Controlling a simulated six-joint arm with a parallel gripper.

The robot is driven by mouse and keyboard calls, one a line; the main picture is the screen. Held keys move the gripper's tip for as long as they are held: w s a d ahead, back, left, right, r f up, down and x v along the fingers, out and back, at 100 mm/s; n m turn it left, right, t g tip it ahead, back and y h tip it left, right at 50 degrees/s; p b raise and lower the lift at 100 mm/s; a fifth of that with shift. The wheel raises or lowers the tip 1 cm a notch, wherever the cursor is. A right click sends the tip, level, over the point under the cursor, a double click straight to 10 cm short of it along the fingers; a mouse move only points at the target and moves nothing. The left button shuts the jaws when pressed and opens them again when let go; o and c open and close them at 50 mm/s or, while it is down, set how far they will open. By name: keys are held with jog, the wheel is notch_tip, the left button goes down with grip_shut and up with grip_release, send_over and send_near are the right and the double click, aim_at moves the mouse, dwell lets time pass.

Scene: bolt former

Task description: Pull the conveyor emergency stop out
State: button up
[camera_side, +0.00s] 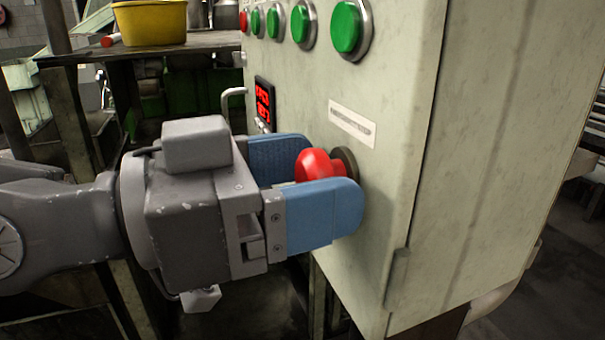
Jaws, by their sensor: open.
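The emergency stop is a red mushroom button (318,165) on a dark round collar, on the front of the pale green control cabinet (400,120). My gripper (318,180) comes from the left with its two blue fingers spread around the red button. The near finger covers the lower part of the button, and the far finger is behind it. The jaws are open; a gap shows between the far finger and the button. Contact of the near finger with the button cannot be told.
Several green buttons (347,27) and a red one line the cabinet's top. A red digital display (264,102) and a blank label plate (352,124) sit near the stop. A metal handle (233,93) juts out left. A yellow tub (150,22) stands on a bench behind.

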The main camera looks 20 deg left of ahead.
jog(key=shift+s, duration=0.1)
jog(key=c, duration=1)
jog(key=shift+s+a, duration=0.25)
jog(key=shift+a, duration=0.1)
jog(key=o, duration=1)
jog(key=v, duration=1.2)
